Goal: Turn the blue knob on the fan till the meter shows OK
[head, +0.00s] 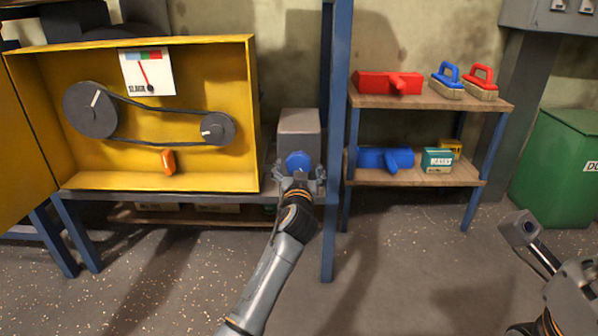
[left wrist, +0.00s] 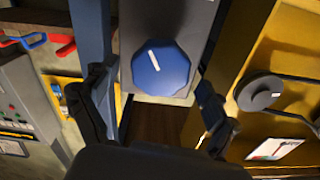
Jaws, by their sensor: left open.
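The blue knob (head: 298,163) is on the front of a grey fan box (head: 299,121) beside the yellow cabinet. In the left wrist view the knob (left wrist: 160,68) is many-sided, with a short, slightly slanted white mark. My left gripper (head: 299,178) is open in front of it, with a finger on either side. In the left wrist view the gripper's fingers (left wrist: 152,88) look apart from the knob. The meter (head: 147,72) has blue, green and red bands. Its red needle leans up and left; its lettering is too small to read surely.
The yellow cabinet (head: 235,100) holds two belt-linked pulleys and an orange handle (head: 168,162). A blue post (head: 337,140) stands just right of the fan box. A shelf (head: 430,100) holds brushes and boxes. A green bin (head: 560,150) is far right. My right arm is at lower right.

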